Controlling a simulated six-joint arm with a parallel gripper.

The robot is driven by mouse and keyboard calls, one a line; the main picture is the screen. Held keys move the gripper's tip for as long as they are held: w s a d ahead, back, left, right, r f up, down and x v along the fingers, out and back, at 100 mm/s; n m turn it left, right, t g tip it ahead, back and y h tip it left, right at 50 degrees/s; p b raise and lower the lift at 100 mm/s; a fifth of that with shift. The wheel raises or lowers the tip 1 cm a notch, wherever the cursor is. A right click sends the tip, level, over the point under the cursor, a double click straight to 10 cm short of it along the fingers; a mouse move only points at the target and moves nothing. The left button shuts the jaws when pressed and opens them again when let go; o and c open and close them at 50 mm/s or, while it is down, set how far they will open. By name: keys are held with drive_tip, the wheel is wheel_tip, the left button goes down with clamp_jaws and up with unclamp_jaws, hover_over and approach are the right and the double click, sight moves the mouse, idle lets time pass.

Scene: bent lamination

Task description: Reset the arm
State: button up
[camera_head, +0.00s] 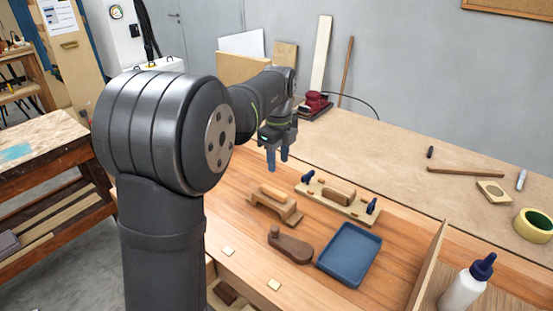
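My gripper (278,157) hangs above the workbench (315,283) with its blue fingers pointing down. At this size I cannot tell how far apart the fingers are. My dark grey arm stands large at the left and reaches away toward the back of the bench.
Below the gripper lie a wooden form (275,206), a board with blue clamps (337,197), a brown wooden piece (290,245) and an empty blue tray (349,254). A glue bottle (463,290), tape roll (533,225) and red sander (315,105) stand farther off.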

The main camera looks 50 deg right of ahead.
sight(278, 192)
drive_tip(key=shift+f, duration=0.1)
drive_tip(key=shift+f, duration=4.15)
drive_tip(key=shift+f, duration=0.1)
drive_tip(key=shift+f, duration=1.55)
wheel_tip(278, 192, up, 4)
drive_tip(key=shift+f, duration=0.1)
drive_tip(key=s+a+r, duration=0.1)
drive_tip(key=s+r, duration=0.6)
drive_tip(key=s, duration=0.4)
drive_tip(key=shift+s+d+f, duration=0.55)
drive_tip(key=shift+d+f, duration=0.2)
drive_tip(key=shift+d, duration=1.9)
drive_tip(key=shift+s+d+f, duration=0.6)
drive_tip(key=shift+d+f, duration=0.2)
drive_tip(key=shift+d, duration=1.9)
drive_tip(key=shift+s+d+f, duration=0.55)
drive_tip(key=shift+d+f, duration=0.2)
drive_tip(key=shift+d, duration=1.9)
